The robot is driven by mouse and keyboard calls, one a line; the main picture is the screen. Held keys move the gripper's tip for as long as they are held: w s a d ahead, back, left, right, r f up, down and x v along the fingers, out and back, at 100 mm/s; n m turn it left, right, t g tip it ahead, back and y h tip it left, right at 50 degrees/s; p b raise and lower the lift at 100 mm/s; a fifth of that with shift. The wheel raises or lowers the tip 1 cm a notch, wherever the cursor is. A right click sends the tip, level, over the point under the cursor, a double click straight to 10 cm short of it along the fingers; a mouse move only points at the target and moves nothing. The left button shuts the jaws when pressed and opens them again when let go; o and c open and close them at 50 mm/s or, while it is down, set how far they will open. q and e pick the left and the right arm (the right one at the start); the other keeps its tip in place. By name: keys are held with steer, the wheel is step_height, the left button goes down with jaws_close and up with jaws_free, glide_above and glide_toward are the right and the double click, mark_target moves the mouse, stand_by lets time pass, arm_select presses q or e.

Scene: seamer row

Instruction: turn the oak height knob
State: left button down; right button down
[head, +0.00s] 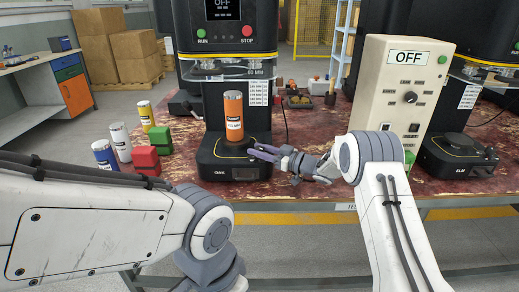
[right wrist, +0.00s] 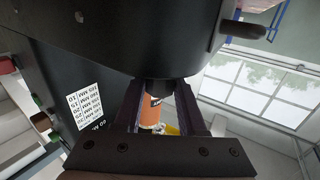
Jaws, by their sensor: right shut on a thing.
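The oak seamer (head: 221,118) is the black machine in the middle of the head view, with a screen reading OFF and a base marked OAK. An orange can (head: 233,112) stands upright on its round plate. My right gripper (head: 251,152) reaches in from the right, at the front right of that base. In the right wrist view its fingers (right wrist: 160,98) are shut on a dark stub, the oak height knob (right wrist: 160,85), mostly hidden by the jaws. The orange can (right wrist: 151,110) shows beyond them. My left arm crosses the lower left; its gripper is out of view.
White, blue-labelled and yellow cans and red and green blocks (head: 146,158) stand left of the oak seamer. A height scale (head: 258,92) is on its column.

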stand_by(0.3)
steer(key=shift+c, duration=2.4)
jaws_free()
steer(key=v, duration=1)
steer(key=shift+d, duration=0.15)
steer(key=shift+s, duration=0.1)
